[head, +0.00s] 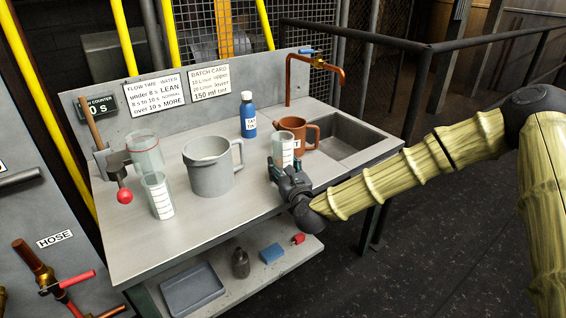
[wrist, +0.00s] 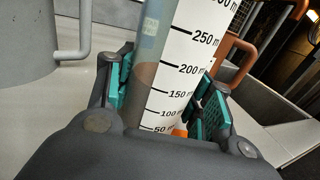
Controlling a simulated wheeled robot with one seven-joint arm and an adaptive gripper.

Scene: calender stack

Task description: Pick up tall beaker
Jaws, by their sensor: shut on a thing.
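A clear beaker with a white scale strip (head: 284,148) stands upright between the fingers of my gripper (head: 284,168), near the front right of the counter. In the wrist view the beaker (wrist: 185,65) fills the space between the teal-padded fingers (wrist: 165,95), with marks from 50 up past 250 ml. My gripper is shut on it, low on its body. The beaker's base is hidden by the gripper, so I cannot tell whether it touches the counter. A second clear graduated beaker (head: 158,196) stands at the left, below a clear cup (head: 145,152) on a holder.
A grey jug (head: 208,170) stands left of my gripper. A brown mug (head: 294,127) is close behind the held beaker, with a blue bottle (head: 248,122) farther back. A sink (head: 345,140) and copper tap (head: 300,60) are right. The front counter is clear.

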